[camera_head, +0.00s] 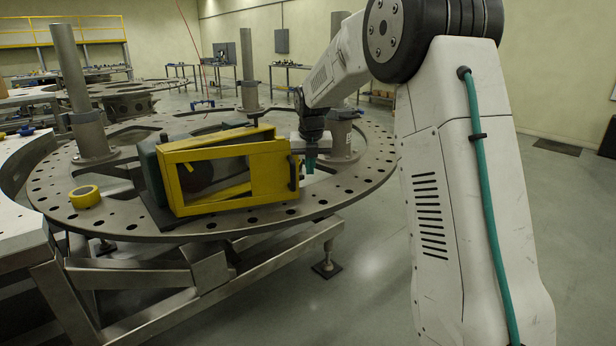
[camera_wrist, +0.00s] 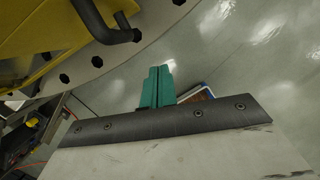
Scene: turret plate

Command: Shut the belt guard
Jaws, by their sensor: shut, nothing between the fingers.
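The yellow belt guard (camera_head: 272,175) stands on the round metal turret plate, in front of a dark green housing (camera_head: 150,170). Its framed front panel appears to stand at an angle to the yellow frame behind it; I cannot tell how wide the gap is. A dark handle (camera_head: 293,172) is on the panel's right end. In the wrist view the black handle (camera_wrist: 105,25) and part of the yellow guard (camera_wrist: 50,40) show at the upper left. My gripper (camera_head: 310,165), with green fingers, is shut and empty just right of the handle, apart from it. Its fingers (camera_wrist: 157,75) are together in the wrist view.
The turret plate (camera_head: 245,222) has holes along its rim. A yellow tape roll (camera_head: 85,197) lies at its left. Upright metal posts (camera_head: 70,85) rise from the plate, one (camera_head: 342,135) close behind my gripper. Open floor (camera_head: 375,270) lies in front at the right.

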